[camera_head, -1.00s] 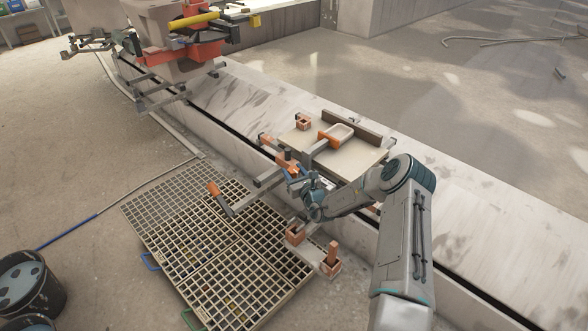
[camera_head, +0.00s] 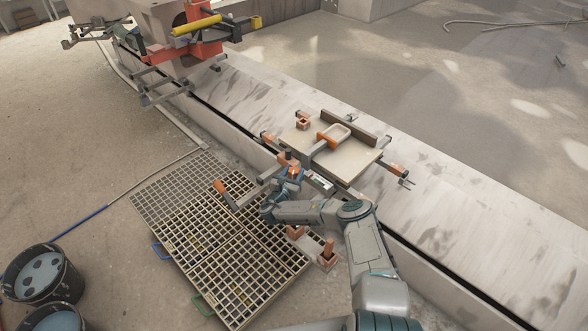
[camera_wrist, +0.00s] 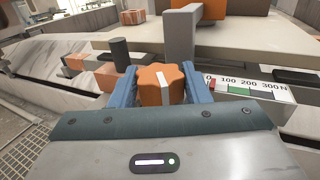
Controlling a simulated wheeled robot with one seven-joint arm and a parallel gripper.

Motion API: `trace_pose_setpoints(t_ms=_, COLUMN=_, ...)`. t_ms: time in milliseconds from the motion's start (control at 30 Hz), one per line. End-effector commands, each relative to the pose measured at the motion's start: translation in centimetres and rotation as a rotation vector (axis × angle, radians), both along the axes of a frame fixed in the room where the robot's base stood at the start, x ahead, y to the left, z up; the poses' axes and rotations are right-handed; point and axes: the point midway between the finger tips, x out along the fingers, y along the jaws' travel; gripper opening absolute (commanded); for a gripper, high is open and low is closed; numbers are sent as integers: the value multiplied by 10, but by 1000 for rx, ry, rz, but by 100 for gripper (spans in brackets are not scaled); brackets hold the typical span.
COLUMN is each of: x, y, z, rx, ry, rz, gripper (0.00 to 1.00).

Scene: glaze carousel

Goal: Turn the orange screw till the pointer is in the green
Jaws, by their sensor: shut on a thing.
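The orange screw (camera_wrist: 160,85) has a lobed knob with a white mark on top. My gripper (camera_wrist: 161,92) is shut on the knob, one blue finger on each side. In the head view my gripper (camera_head: 291,171) is at the front edge of the board fixture, with the screw mostly hidden. A white scale (camera_wrist: 250,86) marked 0, 100, 200, 300 N is right of the knob in the wrist view. It has a red patch near 0 and a green patch (camera_wrist: 239,90) near 100–200. I cannot make out the pointer clearly.
A pale board (camera_head: 352,163) with an orange-and-grey clamp (camera_head: 329,139) lies behind the screw. A dark post (camera_wrist: 120,54) stands just left of the knob. A floor grating (camera_head: 215,235) with an orange-handled lever (camera_head: 226,194) is in front; buckets (camera_head: 42,275) stand at the lower left.

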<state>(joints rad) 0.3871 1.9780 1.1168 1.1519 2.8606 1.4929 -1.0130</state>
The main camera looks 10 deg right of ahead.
Motion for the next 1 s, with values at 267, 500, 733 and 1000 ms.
trace_pose_setpoints(t_ms=267, x=0, y=2, z=-9, rx=0, ry=3, rz=-244, gripper=20)
trace_pose_setpoints(t_ms=500, x=0, y=2, z=-7, rx=-2, ry=1, rz=-394, gripper=20)
trace_pose_setpoints(t_ms=733, x=0, y=2, z=-5, rx=-2, ry=2, rz=-473, gripper=20)
trace_pose_setpoints(t_ms=1000, x=0, y=1, z=-2, rx=-2, ry=0, rz=-500, gripper=20)
